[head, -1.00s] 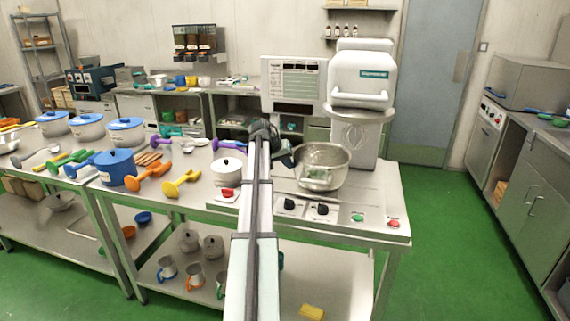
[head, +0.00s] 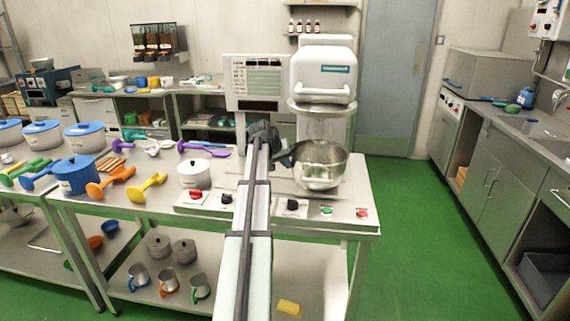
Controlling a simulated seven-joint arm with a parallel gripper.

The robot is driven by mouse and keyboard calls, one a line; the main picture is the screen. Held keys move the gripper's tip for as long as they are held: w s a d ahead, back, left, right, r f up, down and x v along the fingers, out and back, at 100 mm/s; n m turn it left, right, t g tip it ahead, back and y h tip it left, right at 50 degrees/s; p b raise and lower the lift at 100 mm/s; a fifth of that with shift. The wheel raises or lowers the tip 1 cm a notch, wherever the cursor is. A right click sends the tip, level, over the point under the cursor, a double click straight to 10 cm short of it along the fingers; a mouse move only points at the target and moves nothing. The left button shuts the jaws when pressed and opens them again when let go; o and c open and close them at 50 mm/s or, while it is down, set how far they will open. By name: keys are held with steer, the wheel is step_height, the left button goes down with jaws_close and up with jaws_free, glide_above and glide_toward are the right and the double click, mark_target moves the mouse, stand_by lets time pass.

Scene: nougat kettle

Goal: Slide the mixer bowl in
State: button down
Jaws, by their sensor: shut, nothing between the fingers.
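The steel mixer bowl (head: 320,170) stands on the bench in front of the white mixer (head: 322,78). My gripper (head: 286,159) is shut and empty at the bowl's left rim. It looks to be touching the rim, but the arm partly hides it and I cannot be sure of contact.
A white lidded pot (head: 195,174) stands left of my arm. Dark knobs (head: 292,204), a green button (head: 327,212) and a red button (head: 362,213) line the bench front. The bench (head: 362,180) is clear to the right of the bowl.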

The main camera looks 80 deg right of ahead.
steer(key=shift+s, duration=0.3)
steer(key=w+a+r, duration=0.6)
steer(key=w+r, duration=0.2)
